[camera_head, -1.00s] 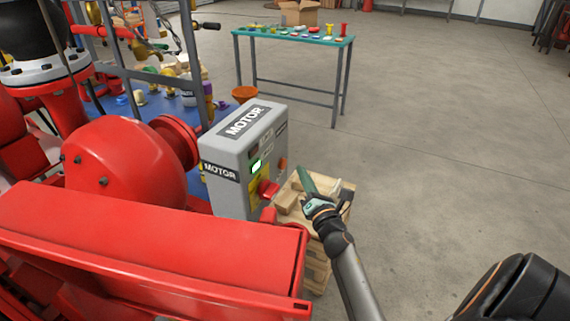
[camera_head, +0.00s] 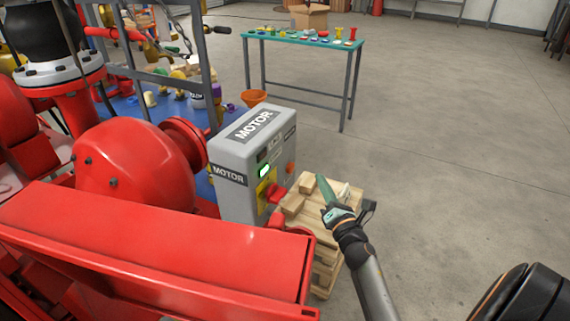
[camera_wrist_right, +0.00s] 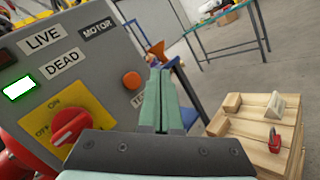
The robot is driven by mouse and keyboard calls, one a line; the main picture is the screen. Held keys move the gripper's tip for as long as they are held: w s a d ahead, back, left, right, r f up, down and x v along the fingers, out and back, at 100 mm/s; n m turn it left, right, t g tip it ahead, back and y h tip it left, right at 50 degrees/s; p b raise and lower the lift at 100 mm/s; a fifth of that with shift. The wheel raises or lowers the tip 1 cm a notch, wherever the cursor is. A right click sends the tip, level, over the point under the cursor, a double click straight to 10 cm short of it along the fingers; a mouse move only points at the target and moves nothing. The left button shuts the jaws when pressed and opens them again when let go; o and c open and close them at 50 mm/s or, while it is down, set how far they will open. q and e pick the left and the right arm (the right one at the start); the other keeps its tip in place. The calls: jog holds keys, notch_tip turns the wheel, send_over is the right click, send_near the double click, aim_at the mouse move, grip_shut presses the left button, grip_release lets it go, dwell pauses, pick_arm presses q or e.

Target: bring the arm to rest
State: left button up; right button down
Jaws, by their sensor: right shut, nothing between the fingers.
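My right gripper (camera_head: 323,186) is shut and empty, its green fingers together. In the head view it is over the wooden pallet stack, to the right of the grey motor box (camera_head: 245,165). In the right wrist view the shut fingers (camera_wrist_right: 160,80) point ahead, in front of the motor box panel (camera_wrist_right: 75,75). The panel carries LIVE, DEAD and MOTOR labels, a lit green lamp (camera_wrist_right: 19,88), an orange button (camera_wrist_right: 132,80) and a red switch (camera_wrist_right: 70,127) on a yellow ON/OFF plate. No contact between fingers and panel is visible. My left gripper is not in view.
The wooden pallet stack (camera_head: 327,250) holds wood blocks and small items, including a red padlock-like piece (camera_wrist_right: 274,140). Red pump machinery (camera_head: 150,240) fills the left. A green-topped table (camera_head: 305,40) with small parts stands behind. The floor on the right is clear.

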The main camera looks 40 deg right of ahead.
jog(key=shift+a, duration=0.1)
jog(key=s+a+f+m+g+y+p, duration=0.1)
jog(key=s+a+f+m+g+y, duration=0.3)
jog(key=s+a+f+m, duration=0.5)
jog(key=s+a+f+m+g+y+p, duration=0.2)
jog(key=s+a+f+m+g+y, duration=0.2)
jog(key=s+a+f+m, duration=0.6)
jog(key=s+a+m+g, duration=0.1)
jog(key=a+m, duration=0.3)
jog(key=a, duration=0.4)
jog(key=shift+s+f, duration=0.15)
jog(key=shift+s, duration=0.4)
jog(key=shift+d, duration=0.15)
